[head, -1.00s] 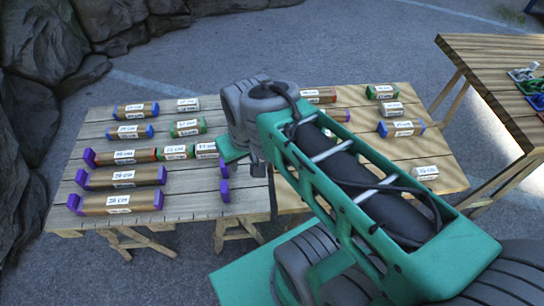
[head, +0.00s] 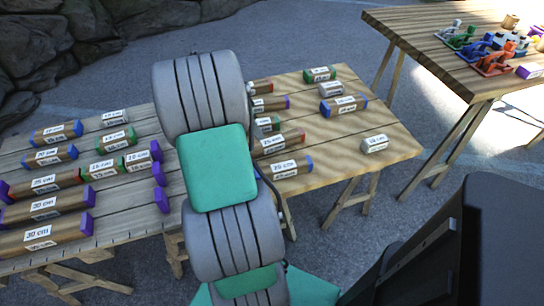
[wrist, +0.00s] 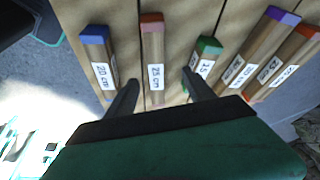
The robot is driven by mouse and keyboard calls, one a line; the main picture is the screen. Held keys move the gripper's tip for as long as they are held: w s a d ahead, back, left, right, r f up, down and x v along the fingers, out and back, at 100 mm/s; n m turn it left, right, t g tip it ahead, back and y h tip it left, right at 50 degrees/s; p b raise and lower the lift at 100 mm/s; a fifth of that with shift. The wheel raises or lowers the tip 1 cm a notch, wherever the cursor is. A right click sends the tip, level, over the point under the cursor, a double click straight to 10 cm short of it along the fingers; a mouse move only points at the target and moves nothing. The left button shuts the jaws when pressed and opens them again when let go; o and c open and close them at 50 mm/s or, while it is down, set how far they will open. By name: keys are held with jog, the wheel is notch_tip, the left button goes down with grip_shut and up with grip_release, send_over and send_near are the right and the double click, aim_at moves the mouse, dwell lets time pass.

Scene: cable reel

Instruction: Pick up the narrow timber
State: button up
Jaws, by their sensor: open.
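Several timbers with coloured ends lie on the plank table, and I cannot tell for sure which is the narrow one. In the wrist view my gripper (wrist: 158,95) is open and empty. Its fingers are on either side of a red-ended timber (wrist: 153,45) labelled 25 cm, which also appears in the head view (head: 290,138). A blue-ended timber (wrist: 97,52) labelled 20 cm is just left of the left finger. A green-ended timber (wrist: 207,53) is beside the right finger. In the head view my gripper is hidden behind my arm.
More timbers lie close by on the right, one purple-ended (wrist: 260,45). A second table (head: 430,45) with coloured tools stands at upper right, with paved floor between.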

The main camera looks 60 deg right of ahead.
aim_at(272, 140)
jog(key=s+d+f+m, duration=0.2)
jog(key=s+d+f, duration=0.1)
jog(key=shift+s+d+f+g, duration=0.2)
jog(key=shift+s+g, duration=0.1)
jog(key=shift+g, duration=0.1)
jog(key=x, duration=0.3)
jog(key=b+x, duration=0.1)
jog(key=x, duration=0.2)
jog(key=shift+w+f, duration=0.1)
jog(key=shift+f, duration=0.35)
jog(key=shift+c, duration=0.5)
grip_shut()
